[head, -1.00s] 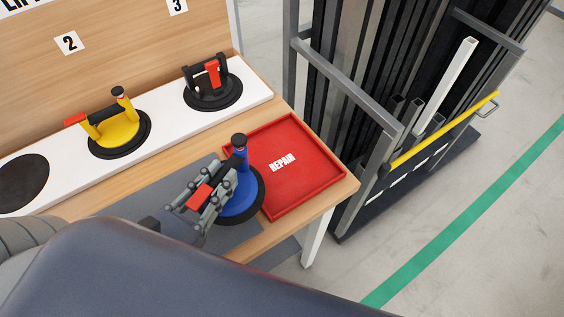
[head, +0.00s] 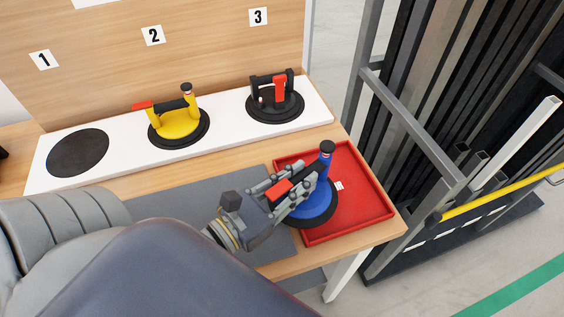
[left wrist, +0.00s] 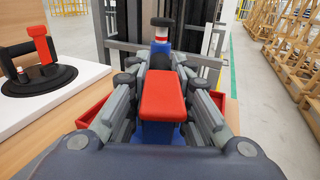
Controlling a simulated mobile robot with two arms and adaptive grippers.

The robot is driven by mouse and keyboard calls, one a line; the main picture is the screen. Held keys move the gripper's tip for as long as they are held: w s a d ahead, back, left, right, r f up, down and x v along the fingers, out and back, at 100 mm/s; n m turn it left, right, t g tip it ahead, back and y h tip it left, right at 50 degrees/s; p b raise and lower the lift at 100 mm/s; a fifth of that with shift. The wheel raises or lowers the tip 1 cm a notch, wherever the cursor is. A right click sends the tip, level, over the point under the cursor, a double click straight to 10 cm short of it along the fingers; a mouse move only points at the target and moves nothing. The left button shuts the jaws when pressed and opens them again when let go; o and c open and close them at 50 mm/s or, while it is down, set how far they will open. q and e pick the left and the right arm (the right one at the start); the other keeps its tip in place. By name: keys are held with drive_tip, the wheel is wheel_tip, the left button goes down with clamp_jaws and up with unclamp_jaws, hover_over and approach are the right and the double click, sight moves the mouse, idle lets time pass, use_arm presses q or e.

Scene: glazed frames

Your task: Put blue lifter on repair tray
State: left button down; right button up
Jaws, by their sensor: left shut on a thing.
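The blue lifter (head: 313,206) has a round black suction pad, a blue body, a red lever and a black-capped post. My left gripper (head: 298,192) is shut on it. In the left wrist view the blue lifter (left wrist: 158,132) sits between my gripper's fingers (left wrist: 160,100), with its red lever towards me. In the head view the lifter overlaps the left part of the red repair tray (head: 375,205); whether its pad touches the tray I cannot tell. The lifter hides most of the tray's lettering. The tray's edges also show in the left wrist view (left wrist: 95,108). My right gripper is not in view.
A yellow lifter (head: 178,126) and a black lifter (head: 275,100) stand on the white shelf (head: 112,140) under labels 2 and 3. The round spot (head: 78,153) under label 1 is empty. A grey mat (head: 180,215) lies on the bench. A metal rack (head: 430,130) stands to the right.

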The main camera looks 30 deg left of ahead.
sight(322, 178)
use_arm(q)
drive_tip(key=p+x, duration=0.1)
drive_tip(key=x, duration=0.1)
drive_tip(key=p+x, duration=0.1)
drive_tip(key=x, duration=0.3)
drive_tip(key=shift+w+d+p, duration=0.3)
drive_tip(key=shift+d+p, duration=0.1)
drive_tip(key=shift+w+d+f, duration=0.15)
drive_tip(key=shift+w+d, duration=0.1)
drive_tip(key=shift+w, duration=0.35)
drive_tip(key=shift+w+d+f, duration=0.1)
drive_tip(key=shift+w+f, duration=0.1)
wheel_tip(322, 178, down, 3)
drive_tip(key=shift+f+b, duration=0.2)
drive_tip(key=shift+b, duration=0.25)
drive_tip(key=c, duration=1.4)
unclamp_jaws()
drive_tip(key=shift+s+f, duration=0.1)
drive_tip(key=shift+f, duration=0.05)
drive_tip(key=shift+c, duration=0.2)
